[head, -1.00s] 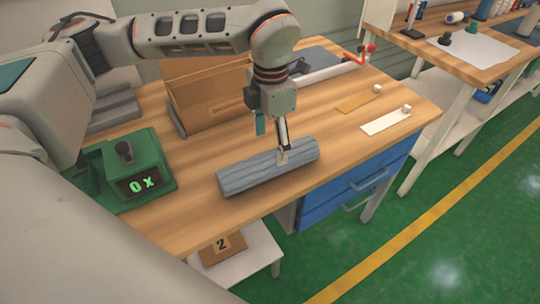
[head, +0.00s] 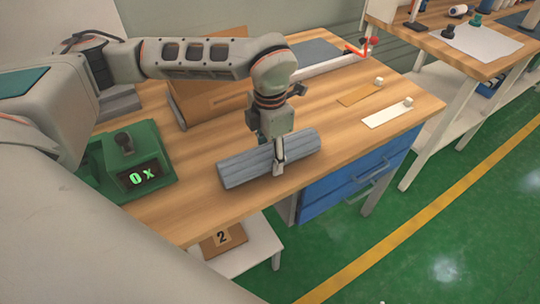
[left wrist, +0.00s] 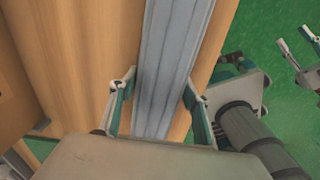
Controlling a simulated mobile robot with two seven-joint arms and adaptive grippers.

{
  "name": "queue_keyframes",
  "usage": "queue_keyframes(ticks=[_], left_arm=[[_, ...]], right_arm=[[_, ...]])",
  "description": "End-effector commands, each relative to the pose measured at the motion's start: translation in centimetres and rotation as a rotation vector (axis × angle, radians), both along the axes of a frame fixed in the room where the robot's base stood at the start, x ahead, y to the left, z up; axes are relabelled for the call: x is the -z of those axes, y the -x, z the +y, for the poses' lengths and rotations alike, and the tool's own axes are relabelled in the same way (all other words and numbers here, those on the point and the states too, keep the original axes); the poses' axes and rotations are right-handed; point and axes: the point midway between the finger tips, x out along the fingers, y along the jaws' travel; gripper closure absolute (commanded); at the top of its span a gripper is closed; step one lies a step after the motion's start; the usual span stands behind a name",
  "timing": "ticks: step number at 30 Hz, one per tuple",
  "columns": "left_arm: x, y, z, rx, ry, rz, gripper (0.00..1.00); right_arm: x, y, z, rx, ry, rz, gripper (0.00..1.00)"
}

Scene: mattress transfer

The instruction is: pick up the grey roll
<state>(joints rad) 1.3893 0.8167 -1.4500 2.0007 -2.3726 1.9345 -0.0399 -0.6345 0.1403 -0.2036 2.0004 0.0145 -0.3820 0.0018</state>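The grey roll (head: 237,170) lies on the wooden workbench, slanting up to the right near the front edge. In the left wrist view the roll (left wrist: 168,60) runs lengthwise between the fingers. My left gripper (head: 272,156) is low over the roll's middle and points down. Its fingers are open, one on each side of the roll, as the left wrist view (left wrist: 160,92) shows. The far finger is mostly hidden in the head view. I cannot tell whether either finger touches the roll. My right gripper is not in the head view; in the left wrist view jointed parts that look like my right arm show at the right.
A green scale (head: 110,190) reading "0 x" stands left of the roll. A brown wooden box (head: 205,100) stands behind. White (head: 385,115) and tan (head: 358,95) strips lie at the right. Blue drawers (head: 345,185) are below the bench. The bench between roll and strips is clear.

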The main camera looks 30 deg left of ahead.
Motion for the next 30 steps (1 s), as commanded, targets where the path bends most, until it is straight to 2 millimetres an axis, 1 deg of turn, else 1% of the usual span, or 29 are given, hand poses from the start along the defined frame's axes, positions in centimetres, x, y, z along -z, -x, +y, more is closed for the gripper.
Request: queue_keyframes(ticks=[1, 2, 11, 14, 17, 20, 23, 26, 30], left_arm=[[0.1, 0.0, 0.0, 0.000, -0.001, 0.001, 0.77], [0.1, 0.0, 0.0, 0.000, -0.001, 0.001, 0.83], [-0.1, 0.0, 0.0, 0.000, 0.001, -0.001, 0.84], [-0.5, -0.1, 0.0, 0.000, 0.000, -0.002, 0.84], [-1.3, -0.1, 0.0, 0.000, 0.001, -0.003, 0.84], [-2.7, -0.1, 0.0, -0.001, 0.000, -0.006, 0.84], [-4.7, -0.2, 0.0, -0.001, 0.001, -0.008, 0.84], [-7.4, -0.2, 0.0, 0.000, 0.000, -0.009, 0.84], [-11.5, -0.2, 0.0, 0.000, 0.001, -0.009, 0.84]], right_arm=[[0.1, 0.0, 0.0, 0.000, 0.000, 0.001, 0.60], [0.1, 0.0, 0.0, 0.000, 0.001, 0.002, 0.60], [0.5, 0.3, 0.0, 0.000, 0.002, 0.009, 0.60], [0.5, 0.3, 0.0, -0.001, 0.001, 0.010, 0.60], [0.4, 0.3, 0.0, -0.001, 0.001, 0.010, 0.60], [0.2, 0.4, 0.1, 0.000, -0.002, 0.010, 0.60], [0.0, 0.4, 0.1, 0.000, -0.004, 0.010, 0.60], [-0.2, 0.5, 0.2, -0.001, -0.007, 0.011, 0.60], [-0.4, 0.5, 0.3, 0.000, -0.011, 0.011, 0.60]])
